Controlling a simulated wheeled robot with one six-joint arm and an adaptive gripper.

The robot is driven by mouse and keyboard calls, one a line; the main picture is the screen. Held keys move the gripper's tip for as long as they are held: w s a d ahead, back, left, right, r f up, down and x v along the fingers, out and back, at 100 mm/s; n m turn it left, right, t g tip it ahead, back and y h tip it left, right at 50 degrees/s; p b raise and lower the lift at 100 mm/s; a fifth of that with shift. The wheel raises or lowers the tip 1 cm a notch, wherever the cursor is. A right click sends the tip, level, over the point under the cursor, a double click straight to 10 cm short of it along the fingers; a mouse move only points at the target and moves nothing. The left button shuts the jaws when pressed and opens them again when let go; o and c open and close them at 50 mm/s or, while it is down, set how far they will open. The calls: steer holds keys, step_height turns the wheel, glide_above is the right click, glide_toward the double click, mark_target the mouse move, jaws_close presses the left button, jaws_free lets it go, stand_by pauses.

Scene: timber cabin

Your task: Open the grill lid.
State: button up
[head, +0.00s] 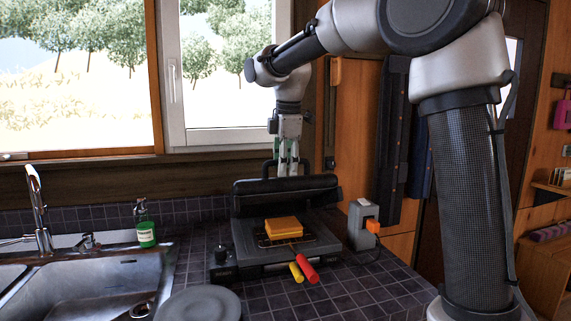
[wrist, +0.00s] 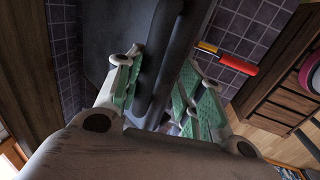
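The grill (head: 285,246) stands on the tiled counter with its dark lid (head: 286,196) raised upright at the back. The grate shows, with yellow-orange slices on it. The lid's dark handle (head: 267,168) sticks up behind the lid's top edge. My gripper (head: 288,170) points down at the handle from above; its fingertips are partly hidden behind the lid. In the wrist view, my gripper's green-padded fingers (wrist: 160,92) are apart, on either side of the dark handle bar (wrist: 156,62). A gap shows on the right finger's side; contact on the left is unclear.
Red (head: 306,269) and yellow (head: 296,272) handled tools lie at the grill's front. A grey device (head: 362,226) stands to its right. A green bottle (head: 145,226), sink (head: 85,285) and grey plate (head: 200,304) are to the left. The window is behind.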

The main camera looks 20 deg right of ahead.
step_height(320, 180, up, 9)
steer(key=w, duration=0.2)
steer(key=shift+w+f, duration=0.2)
steer(key=shift+w, duration=0.05)
stand_by(0.6)
